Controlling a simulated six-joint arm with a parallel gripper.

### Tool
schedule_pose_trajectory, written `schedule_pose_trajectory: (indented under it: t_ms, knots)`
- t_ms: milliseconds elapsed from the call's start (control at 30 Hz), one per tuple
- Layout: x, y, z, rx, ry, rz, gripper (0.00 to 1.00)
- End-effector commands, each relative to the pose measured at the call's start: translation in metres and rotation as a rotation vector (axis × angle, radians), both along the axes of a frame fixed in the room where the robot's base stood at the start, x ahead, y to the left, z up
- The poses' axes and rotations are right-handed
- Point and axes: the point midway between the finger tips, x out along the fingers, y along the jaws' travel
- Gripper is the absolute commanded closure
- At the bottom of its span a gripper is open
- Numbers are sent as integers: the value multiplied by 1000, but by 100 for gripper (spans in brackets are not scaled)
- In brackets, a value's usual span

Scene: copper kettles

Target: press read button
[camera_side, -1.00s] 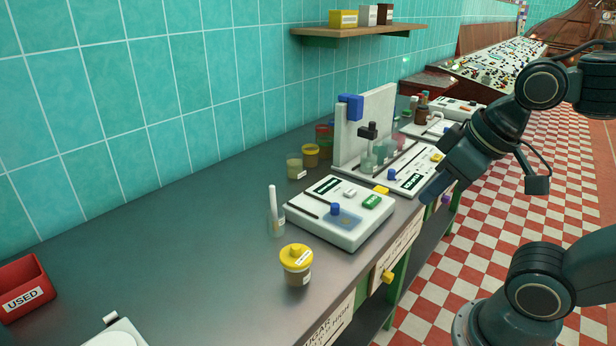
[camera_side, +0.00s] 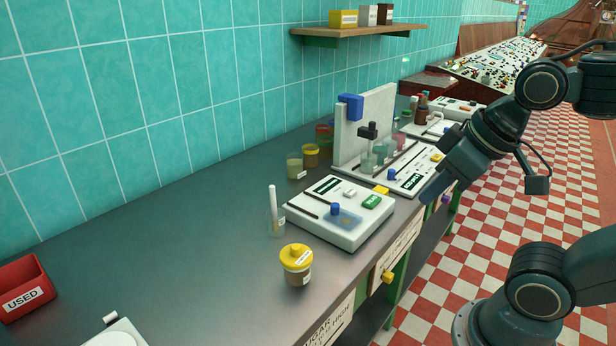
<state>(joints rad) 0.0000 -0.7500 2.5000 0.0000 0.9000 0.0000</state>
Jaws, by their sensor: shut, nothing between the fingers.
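The near white instrument (camera_side: 318,226) sits on the grey bench. It has a green button (camera_side: 371,201) with small lettering at its right, a dark display (camera_side: 327,185), a pale button and a blue knob (camera_side: 335,209). Which button reads "read" is too small to be sure; the green one is the most strongly marked. My gripper (camera_side: 427,196) points down and left from the right, beside the bench's front edge. It is right of the green button and apart from it. Its fingertips are small and dark here; it is shut and holds nothing.
A second white instrument (camera_side: 419,176) with a tall white panel (camera_side: 375,115) stands behind. A yellow-lidded jar (camera_side: 296,262) and a tube (camera_side: 274,210) stand near the first instrument. A red USED bin (camera_side: 28,285) is at far left. The left-middle bench is clear.

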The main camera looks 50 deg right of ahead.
Motion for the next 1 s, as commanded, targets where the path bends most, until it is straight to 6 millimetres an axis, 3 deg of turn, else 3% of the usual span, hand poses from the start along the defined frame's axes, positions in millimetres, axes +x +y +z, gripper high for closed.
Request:
schedule_pose_trajectory:
  t_ms: [767, 1000]
  knots:
    - [0, 0, 0, 0, 0, 0, 100]
    - [8, -2, 0, 4, 0, -12, 100]
